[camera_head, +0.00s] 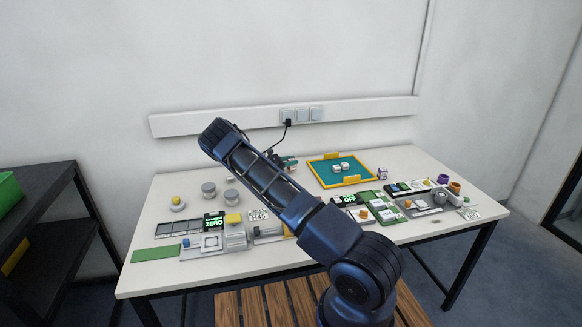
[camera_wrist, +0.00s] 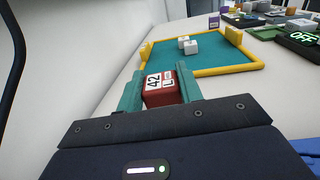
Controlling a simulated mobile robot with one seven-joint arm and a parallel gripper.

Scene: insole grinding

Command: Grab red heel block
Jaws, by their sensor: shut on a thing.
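The red heel block (camera_wrist: 163,97) shows in the wrist view with a white label reading "42 L" on its top. My gripper (camera_wrist: 160,92) is shut on it, with one teal finger on each side of the block. The block's lower part is hidden by the gripper body, so I cannot tell whether it touches the table. In the head view my gripper (camera_head: 287,162) is seen past my arm, left of the green mat tray.
A teal mat with a yellow frame (camera_wrist: 208,72) holds white blocks (camera_wrist: 190,46). A device reading "OFF" (camera_wrist: 303,38) is at the right. In the head view, a device reading "ZERO" (camera_head: 214,222), grey weights (camera_head: 208,189) and a black shelf (camera_head: 60,188) are to the left.

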